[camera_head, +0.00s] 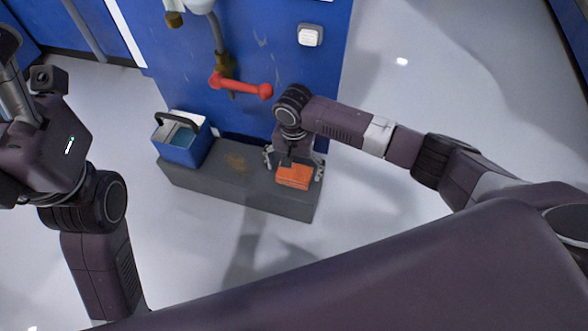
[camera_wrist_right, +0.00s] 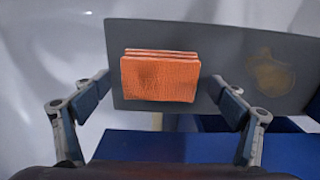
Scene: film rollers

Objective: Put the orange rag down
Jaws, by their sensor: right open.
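The orange rag (camera_head: 294,176) is a folded, layered block lying on the right end of a grey bench (camera_head: 240,189) in the head view. In the right wrist view the rag (camera_wrist_right: 159,78) lies flat on the grey surface (camera_wrist_right: 225,45). My right gripper (camera_head: 295,172) is over the rag, with its fingers spread to either side. In the right wrist view the fingers (camera_wrist_right: 163,88) stand wide apart, with gaps between them and the rag's sides. My left arm is at the left of the head view, but its fingertips are not visible.
A blue bucket (camera_head: 182,143) with a dark handle stands on the bench's left end. A brown stain (camera_head: 236,161) marks the bench between bucket and rag. A blue panel (camera_head: 270,55) rises behind, with a red handle (camera_head: 242,87) and white box (camera_head: 310,35). Open floor lies around.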

